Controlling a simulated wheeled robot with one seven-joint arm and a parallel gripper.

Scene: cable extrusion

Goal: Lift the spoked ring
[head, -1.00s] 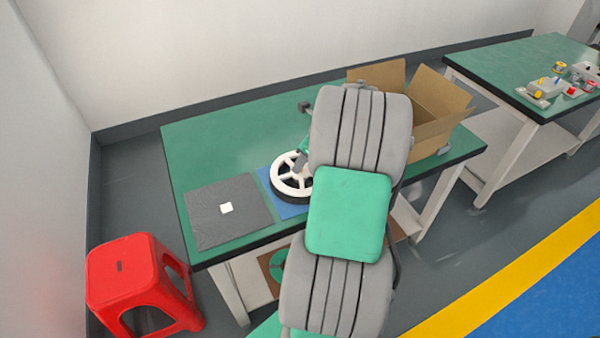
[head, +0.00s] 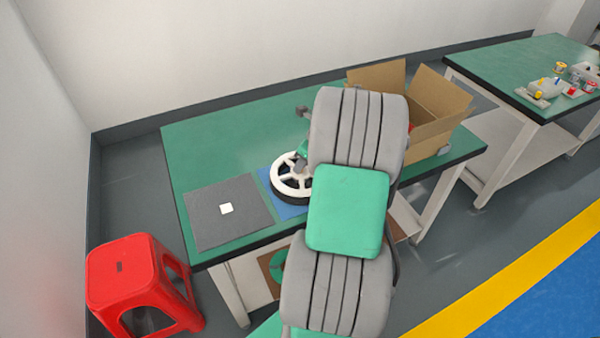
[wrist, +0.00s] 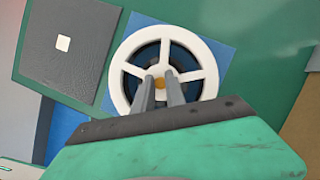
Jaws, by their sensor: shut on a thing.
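The spoked ring (head: 288,190) is a white wheel with a dark underside. In the head view it is at the blue mat on the green table, partly hidden by my arm. In the wrist view the spoked ring (wrist: 121,91) shows nearly whole, with blue seen between its spokes. My gripper (wrist: 160,84) reaches over it from below in that view, fingers close together at the hub, and is shut on the ring. An orange-brown spot shows at the hub by the fingertips. I cannot tell whether the ring touches the mat.
A dark grey mat (head: 242,224) with a small white square (head: 226,208) lies left of the blue mat (head: 265,177). An open cardboard box (head: 440,125) stands at the table's right end. A red stool (head: 122,262) stands at the front left. The table's back left is clear.

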